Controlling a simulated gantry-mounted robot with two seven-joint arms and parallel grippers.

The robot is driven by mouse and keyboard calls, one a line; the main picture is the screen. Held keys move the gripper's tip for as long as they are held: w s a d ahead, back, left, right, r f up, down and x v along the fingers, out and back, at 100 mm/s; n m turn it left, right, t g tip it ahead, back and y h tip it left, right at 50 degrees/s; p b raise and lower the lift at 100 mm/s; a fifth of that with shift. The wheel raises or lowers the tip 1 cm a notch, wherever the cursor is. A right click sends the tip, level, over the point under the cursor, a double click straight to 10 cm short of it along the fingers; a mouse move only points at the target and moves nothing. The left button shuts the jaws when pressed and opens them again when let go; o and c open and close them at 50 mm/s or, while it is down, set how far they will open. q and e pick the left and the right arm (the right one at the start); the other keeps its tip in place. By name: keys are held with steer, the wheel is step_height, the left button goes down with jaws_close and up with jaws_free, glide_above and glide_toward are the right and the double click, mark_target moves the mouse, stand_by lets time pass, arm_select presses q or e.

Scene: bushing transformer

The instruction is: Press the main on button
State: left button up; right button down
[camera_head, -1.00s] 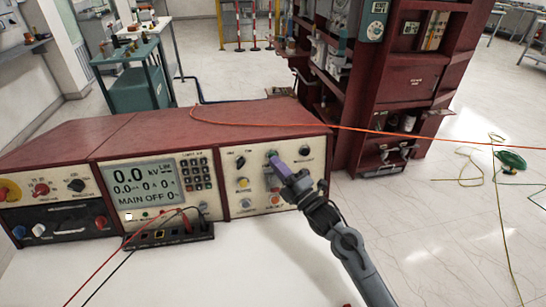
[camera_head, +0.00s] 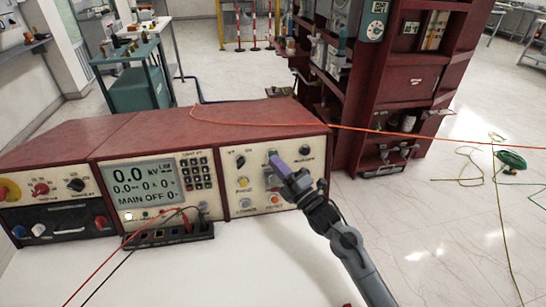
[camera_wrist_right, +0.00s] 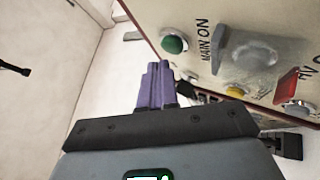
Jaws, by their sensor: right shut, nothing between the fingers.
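The green main on button (camera_wrist_right: 174,44) shows in the right wrist view on a cream panel, next to the label "MAIN ON". My right gripper (camera_wrist_right: 154,68) has its purple fingers shut and empty, with the tips just below and left of the button in that view. Whether they touch it I cannot tell. In the head view my right gripper (camera_head: 275,160) reaches the right section of the control panel (camera_head: 232,205), and its fingertips largely cover the button there. The panel's screen (camera_head: 146,184) reads 0.0 kV and MAIN OFF. My left gripper is not in view.
A yellow button (camera_wrist_right: 235,90) and a translucent knob (camera_wrist_right: 248,55) sit beside the green button. A black knob (camera_head: 306,149) is right of the fingers. An orange cable (camera_head: 400,134) runs over the console top. A red cabinet (camera_head: 415,80) stands behind it.

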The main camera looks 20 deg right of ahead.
steer(key=shift+w, duration=0.25)
stand_by(0.3)
steer(key=shift+w+d+f+b, duration=0.1)
steer(key=shift+w+f+b, duration=0.05)
steer(key=shift+w+b, duration=0.2)
steer(key=shift+w, duration=0.1)
stand_by(0.7)
steer(key=shift+s+r+p, duration=0.2)
steer(key=shift+s+p, duration=0.55)
steer(key=shift+s, duration=0.05)
